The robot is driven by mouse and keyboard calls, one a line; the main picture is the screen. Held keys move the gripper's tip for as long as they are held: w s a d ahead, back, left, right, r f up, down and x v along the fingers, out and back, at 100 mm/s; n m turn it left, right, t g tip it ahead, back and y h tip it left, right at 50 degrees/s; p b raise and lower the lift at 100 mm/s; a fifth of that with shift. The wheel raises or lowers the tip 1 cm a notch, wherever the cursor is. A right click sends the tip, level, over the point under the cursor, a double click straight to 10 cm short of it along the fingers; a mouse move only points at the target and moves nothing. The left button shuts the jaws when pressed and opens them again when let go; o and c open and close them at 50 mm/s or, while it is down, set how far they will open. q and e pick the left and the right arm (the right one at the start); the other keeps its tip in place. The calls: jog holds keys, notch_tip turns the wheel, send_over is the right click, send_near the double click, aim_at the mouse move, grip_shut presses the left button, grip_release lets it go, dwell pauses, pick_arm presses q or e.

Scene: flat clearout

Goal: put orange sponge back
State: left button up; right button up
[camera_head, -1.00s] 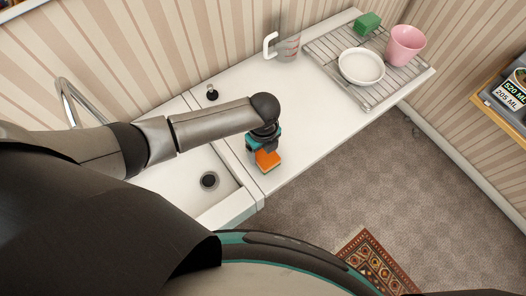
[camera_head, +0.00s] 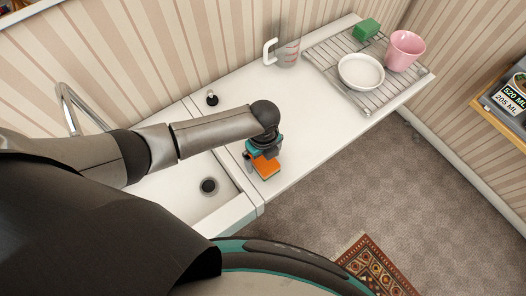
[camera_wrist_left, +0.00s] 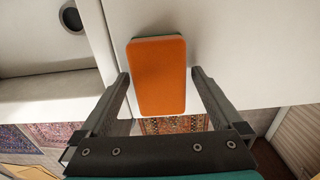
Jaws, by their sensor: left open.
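The orange sponge (camera_head: 266,167) lies on the white counter just right of the sink, near the counter's front edge. In the left wrist view the sponge (camera_wrist_left: 160,75) shows its flat orange face, with a thin dark green layer at its far edge. My left gripper (camera_head: 262,158) is over the sponge in the head view. In the left wrist view my left gripper (camera_wrist_left: 158,78) is open, with one finger on each side of the sponge's near part and visible gaps to it. My right gripper is in neither view.
The sink (camera_head: 187,190) with a dark drain is left of the sponge. A wire rack (camera_head: 338,54) at the back right carries a white bowl (camera_head: 361,69), a pink cup (camera_head: 404,50) and a green block (camera_head: 366,29). The middle counter is clear.

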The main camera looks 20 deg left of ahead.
aim_at(263, 158)
pick_arm(q)
notch_tip(263, 158, up, 12)
jog(key=p, duration=0.2)
dwell(0.8)
